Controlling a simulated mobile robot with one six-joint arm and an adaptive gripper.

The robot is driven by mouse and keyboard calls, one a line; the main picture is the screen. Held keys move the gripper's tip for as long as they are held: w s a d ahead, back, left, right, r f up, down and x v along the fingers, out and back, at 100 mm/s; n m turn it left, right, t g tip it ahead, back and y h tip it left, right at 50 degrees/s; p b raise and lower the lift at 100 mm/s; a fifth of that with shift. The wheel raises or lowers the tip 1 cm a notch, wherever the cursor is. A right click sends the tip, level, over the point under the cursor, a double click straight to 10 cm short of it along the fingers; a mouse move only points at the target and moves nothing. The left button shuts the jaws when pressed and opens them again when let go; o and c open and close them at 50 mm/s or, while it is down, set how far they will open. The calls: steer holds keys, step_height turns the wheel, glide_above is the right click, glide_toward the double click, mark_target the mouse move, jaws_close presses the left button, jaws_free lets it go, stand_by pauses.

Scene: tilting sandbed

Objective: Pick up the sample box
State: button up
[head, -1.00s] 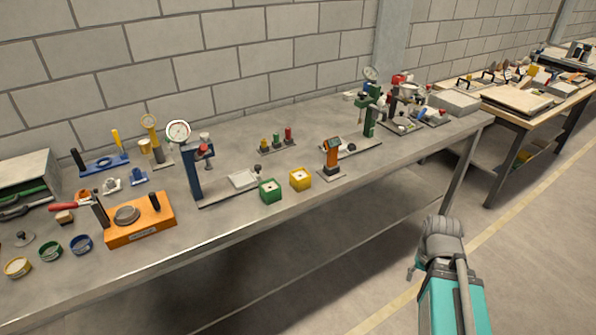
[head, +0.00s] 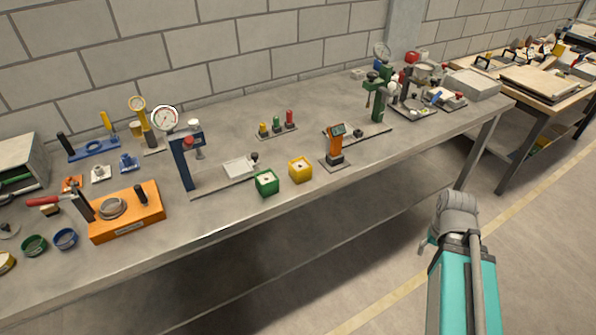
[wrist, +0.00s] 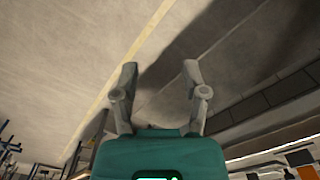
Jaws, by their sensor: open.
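Two small cubes stand side by side near the front edge of the steel bench in the head view: a green box (head: 266,183) and a yellow box (head: 300,170). Each has a pale top with a dark mark. I cannot tell which one is the sample box. My gripper (wrist: 160,76) is open and empty in the wrist view, its two fingers apart over bare floor. Neither box shows in the wrist view. In the head view my arm is at the lower right, in front of the bench and well away from the boxes; the fingers cannot be made out there.
On the steel bench (head: 225,225), a dial-gauge stand (head: 182,160) is left of the green box. An orange device (head: 334,145) stands right of the yellow box. An orange block (head: 127,212) is farther left. Floor in front is clear.

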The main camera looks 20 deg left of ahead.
steer(key=o, duration=0.4)
steer(key=shift+w+a, duration=0.1)
steer(key=shift+a, duration=0.1)
steer(key=shift+o, duration=0.9)
steer(key=w+a+n+t+y+b, duration=0.2)
steer(key=w+a+n+t+y, duration=0.2)
steer(key=a, duration=1)
steer(key=shift+w+a+r+n, duration=0.2)
steer(key=shift+w+n, duration=0.5)
steer(key=shift+w, duration=0.45)
steer(key=n+t+y+b, duration=0.2)
steer(key=n+t+y, duration=0.2)
steer(key=t+y, duration=0.15)
glide_toward(306, 172)
steer(key=shift+d+r+g+y, duration=0.15)
steer(key=shift+d+g+y, duration=0.1)
steer(key=shift+d+y, duration=0.15)
steer(key=shift+w+a, duration=0.1)
steer(key=b+x, duration=0.3)
steer(key=x, duration=0.5)
steer(key=shift+w+a, duration=0.1)
steer(key=shift+a, duration=0.05)
